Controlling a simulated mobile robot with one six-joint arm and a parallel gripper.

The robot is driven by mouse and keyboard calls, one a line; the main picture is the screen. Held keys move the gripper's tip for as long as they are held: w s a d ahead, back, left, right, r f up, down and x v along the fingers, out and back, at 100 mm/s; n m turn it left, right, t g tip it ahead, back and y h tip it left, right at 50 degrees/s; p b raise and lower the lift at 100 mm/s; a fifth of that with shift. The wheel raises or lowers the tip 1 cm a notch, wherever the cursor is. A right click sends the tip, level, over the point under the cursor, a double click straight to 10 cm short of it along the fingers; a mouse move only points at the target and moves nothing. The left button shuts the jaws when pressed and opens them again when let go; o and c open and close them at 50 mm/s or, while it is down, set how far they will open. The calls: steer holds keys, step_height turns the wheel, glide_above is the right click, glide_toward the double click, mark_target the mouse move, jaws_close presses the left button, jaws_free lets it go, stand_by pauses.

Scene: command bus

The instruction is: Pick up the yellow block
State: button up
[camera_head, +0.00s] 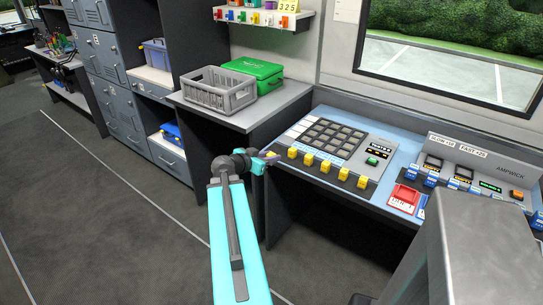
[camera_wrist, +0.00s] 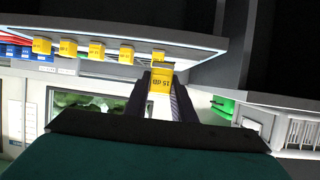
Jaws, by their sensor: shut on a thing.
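My gripper (camera_head: 267,157) is at the left end of the blue console's front edge. In the wrist view its two dark fingers (camera_wrist: 162,92) are shut on a yellow block (camera_wrist: 161,79) with dark lettering that appears upside down. In the head view only a little of the held block shows at the gripper's tip. A row of several similar yellow blocks (camera_head: 325,167) stands along the console's front edge, to the right of my gripper. The row also shows in the wrist view (camera_wrist: 96,50), with its end block just beyond the held one.
The blue console (camera_head: 386,206) carries a dark button grid (camera_head: 331,137) and a red device (camera_head: 404,198). A grey crate (camera_head: 222,97) and a green box (camera_head: 262,70) stand on the grey counter to the left. Open floor (camera_head: 120,215) lies to the left of my arm.

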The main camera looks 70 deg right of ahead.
steer(key=shift+s+a, duration=0.1)
steer(key=shift+a, duration=0.5)
stand_by(0.3)
steer(key=w+a+r+n+t+y, duration=0.15)
steer(key=w+a+n+t, duration=0.25)
steer(key=w+a, duration=0.65)
steer(key=w+a+r+n+t, duration=0.2)
steer(key=w+a+n+t, duration=0.3)
steer(key=w, duration=1)
steer(key=w+a+r+n+t+y, duration=0.1)
steer(key=w+a+r+n+t, duration=0.15)
steer(key=w+a, duration=0.85)
steer(key=w+a+r+n+t+y, duration=0.2)
steer(key=w+a+r+n+y, duration=0.1)
steer(key=a, duration=0.9)
steer(key=w+a+r+n+t+y, duration=0.2)
steer(key=w+a, duration=0.6)
steer(key=a, duration=0.5)
steer(key=w+a+r+n+t+y, duration=0.2)
steer(key=w+a+r+n+y, duration=0.3)
steer(key=a, duration=0.8)
step_height(320, 180, up, 2)
steer(key=shift+w+a+r, duration=0.15)
steer(key=shift+w, duration=0.1)
steer(key=shift+y, duration=0.25)
